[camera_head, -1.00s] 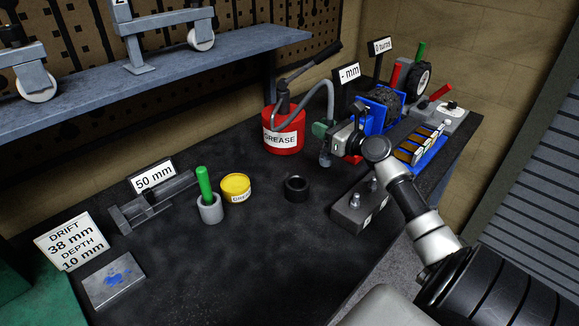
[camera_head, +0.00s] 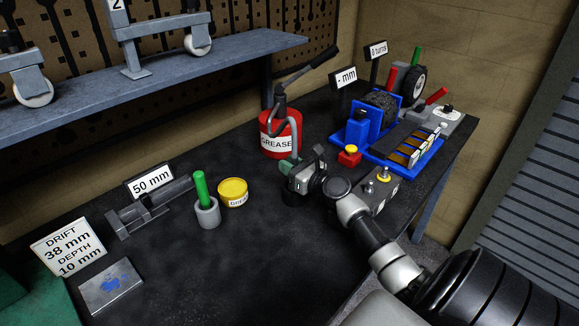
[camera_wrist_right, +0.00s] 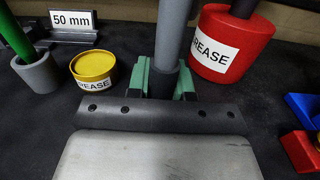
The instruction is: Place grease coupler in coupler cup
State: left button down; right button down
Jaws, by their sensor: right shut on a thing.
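The red grease bucket (camera_head: 281,134) stands at the back of the bench, and its grey hose (camera_head: 297,135) runs down to my right gripper (camera_head: 290,168). In the right wrist view the green fingers (camera_wrist_right: 165,80) are shut on the dark grease coupler (camera_wrist_right: 165,82) at the hose end. The coupler is mostly hidden by my gripper in the head view. The black coupler cup (camera_head: 292,198) shows only in part, just below my gripper. I cannot tell whether the coupler is inside the cup or above it. My left gripper is not in view.
A yellow grease tin (camera_head: 233,192) and a grey cup with a green-handled tool (camera_head: 207,212) stand to the left. A metal block with posts (camera_head: 378,188) and a red block with a yellow top (camera_head: 350,155) lie to the right. The front middle of the bench is clear.

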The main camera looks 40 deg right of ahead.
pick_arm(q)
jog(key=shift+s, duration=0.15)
pick_arm(e)
jog(key=c, duration=1)
grip_release()
jog(key=shift+f, duration=0.1)
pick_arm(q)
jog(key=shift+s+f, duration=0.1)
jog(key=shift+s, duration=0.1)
pick_arm(e)
jog(key=shift+r, duration=0.2)
jog(key=shift+s+f, duration=0.1)
jog(key=shift+s, duration=0.3)
pick_arm(q)
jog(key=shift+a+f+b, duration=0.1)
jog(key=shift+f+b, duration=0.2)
jog(key=shift+b, duration=0.1)
pick_arm(e)
jog(key=s, duration=0.6)
jog(key=shift+s+d, duration=0.3)
jog(key=shift+s, duration=0.1)
